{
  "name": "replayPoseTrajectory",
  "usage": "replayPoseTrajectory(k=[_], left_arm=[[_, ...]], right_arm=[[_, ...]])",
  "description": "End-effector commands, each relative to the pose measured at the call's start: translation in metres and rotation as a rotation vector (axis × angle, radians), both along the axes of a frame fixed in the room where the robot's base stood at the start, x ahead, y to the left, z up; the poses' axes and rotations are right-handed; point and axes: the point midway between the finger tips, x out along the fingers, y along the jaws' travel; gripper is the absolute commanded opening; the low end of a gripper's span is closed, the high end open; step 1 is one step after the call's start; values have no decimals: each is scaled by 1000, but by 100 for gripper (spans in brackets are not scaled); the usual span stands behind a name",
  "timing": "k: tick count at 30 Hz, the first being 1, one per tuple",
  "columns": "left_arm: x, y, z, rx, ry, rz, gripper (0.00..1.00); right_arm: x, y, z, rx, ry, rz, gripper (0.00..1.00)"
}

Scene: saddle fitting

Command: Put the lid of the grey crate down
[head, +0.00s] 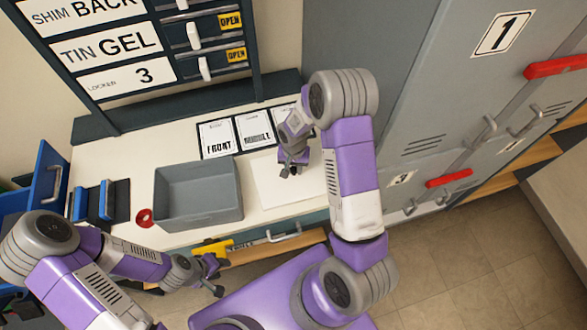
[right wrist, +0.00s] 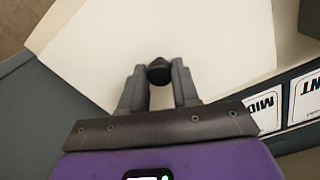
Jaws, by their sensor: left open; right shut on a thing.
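The grey crate (head: 197,222) stands open on the white worktop, and its visible inside is empty. A flat off-white panel, the lid (head: 268,190), is to the right of the crate. In the right wrist view the lid (right wrist: 90,55) has a dark knob (right wrist: 159,70) between my fingertips. My right gripper (head: 290,168) is shut on this knob, also seen in the right wrist view (right wrist: 157,85). I cannot tell whether the lid touches the worktop. My left gripper (head: 215,278) is open and empty, in front of the crate and below the worktop's front edge.
Cards (head: 236,135) marked FRONT and MIDDLE lie behind the lid. A red ring (head: 144,218) lies left of the crate, near blue-and-dark holders (head: 100,202). A yellow item (head: 214,250) is by the front edge. Grey lockers (head: 440,110) stand at the right, the sign board (head: 100,45) behind.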

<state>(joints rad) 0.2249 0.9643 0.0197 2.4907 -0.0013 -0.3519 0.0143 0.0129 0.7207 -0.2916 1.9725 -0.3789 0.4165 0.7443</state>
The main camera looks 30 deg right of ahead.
Motion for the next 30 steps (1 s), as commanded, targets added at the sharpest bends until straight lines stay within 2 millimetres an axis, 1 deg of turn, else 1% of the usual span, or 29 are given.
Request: replayPoseTrajectory(k=[1,3,9,13,14,18,19,26,30], left_arm=[[0,0,-1,0,0,0,43],[0,0,-1,0,0,0,43],[0,0,-1,0,0,0,43],[0,0,-5,0,0,0,43],[0,0,-6,0,0,0,43],[0,0,-4,0,0,0,43],[0,0,-4,0,0,0,43],[0,0,-4,0,0,0,43],[0,0,1,0,0,0,43]], right_arm=[[0,0,-8,0,2,0,0],[0,0,-12,1,-1,-1,0],[0,0,-11,0,-1,-1,0],[0,0,-16,0,-1,0,0],[0,0,-16,0,-1,0,32],[0,0,-14,0,-1,0,53],[0,0,-14,0,-1,0,56],[0,0,-14,0,-1,-1,56],[0,0,-9,0,-1,-1,56]])
